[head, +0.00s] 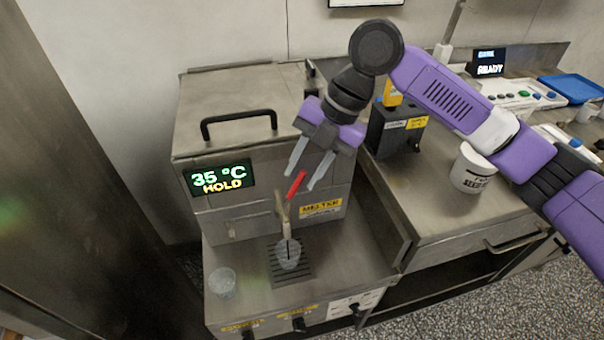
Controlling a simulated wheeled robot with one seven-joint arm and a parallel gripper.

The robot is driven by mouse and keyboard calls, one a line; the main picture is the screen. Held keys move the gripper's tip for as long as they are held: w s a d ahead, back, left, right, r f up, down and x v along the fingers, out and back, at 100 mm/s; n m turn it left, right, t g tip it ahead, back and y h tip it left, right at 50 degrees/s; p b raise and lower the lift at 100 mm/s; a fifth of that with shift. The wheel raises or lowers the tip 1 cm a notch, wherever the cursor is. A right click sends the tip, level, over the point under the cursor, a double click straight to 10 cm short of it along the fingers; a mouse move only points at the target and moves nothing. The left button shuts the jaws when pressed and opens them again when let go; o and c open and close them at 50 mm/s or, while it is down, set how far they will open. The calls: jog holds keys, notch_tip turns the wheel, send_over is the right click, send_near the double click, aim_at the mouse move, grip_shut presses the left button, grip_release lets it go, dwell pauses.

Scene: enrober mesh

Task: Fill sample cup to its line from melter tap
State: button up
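The melter (262,120) is a steel box whose display reads 35 °C HOLD. Its tap (283,215) is on the front and has a red lever (295,187). A clear cup (288,258) stands upright on the drip grate under the tap. A dark mark shows at the cup, but I cannot make out its fill line or level. A second clear cup (222,283) stands on the ledge to the left. My gripper (300,182) is open, its fingertips on either side of the red lever's upper end. I cannot tell whether they touch it.
A white labelled tub (472,168) stands on the counter at right, below my arm. A dark box with yellow parts (397,128) is beside the melter. A READY display (489,63) and blue tray (571,89) are farther back. Knobs (298,324) line the front edge.

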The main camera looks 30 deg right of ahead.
jog(key=v, duration=0.6)
jog(key=shift+r, duration=0.15)
dwell(2.8)
